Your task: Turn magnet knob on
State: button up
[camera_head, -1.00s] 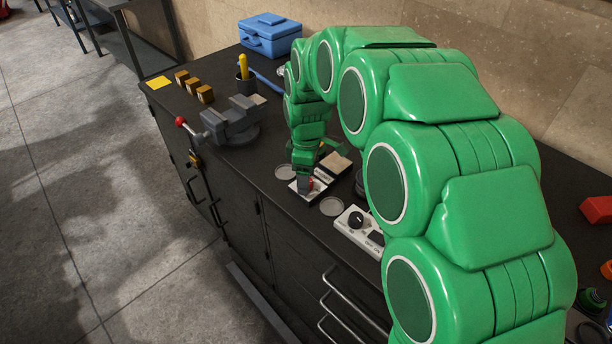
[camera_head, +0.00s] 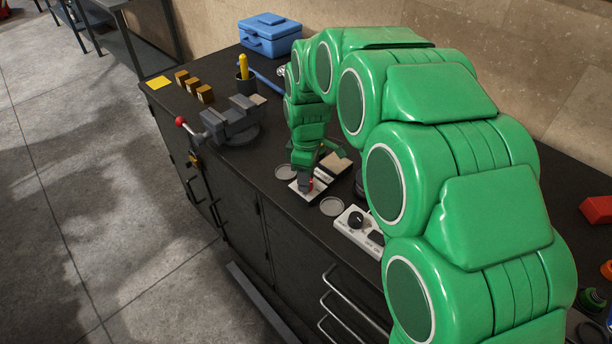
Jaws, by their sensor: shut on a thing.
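My gripper (camera_head: 305,183) points down at a small pale-and-dark block (camera_head: 296,186) near the front edge of the black bench. My green arm hides part of the box's right side.
A grey vise (camera_head: 232,122) with a red-ended handle stands to the left. Shallow round dishes (camera_head: 331,206) lie close beside the gripper. A blue toolbox (camera_head: 270,38), small wooden blocks (camera_head: 205,94) and a black cup (camera_head: 245,84) stand farther back.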

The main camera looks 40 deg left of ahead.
jog(key=m, duration=0.4)
jog(key=shift+d+m, duration=0.1)
jog(key=shift+m, duration=0.3)
jog(key=m, duration=0.3)
jog(key=shift+w+m+y, duration=0.1)
jog(key=shift+m+y, duration=0.2)
jog(key=m, duration=0.3)
jog(key=shift+m, duration=2.2)
jog(key=o, duration=1)
jog(key=shift+o, duration=0.2)
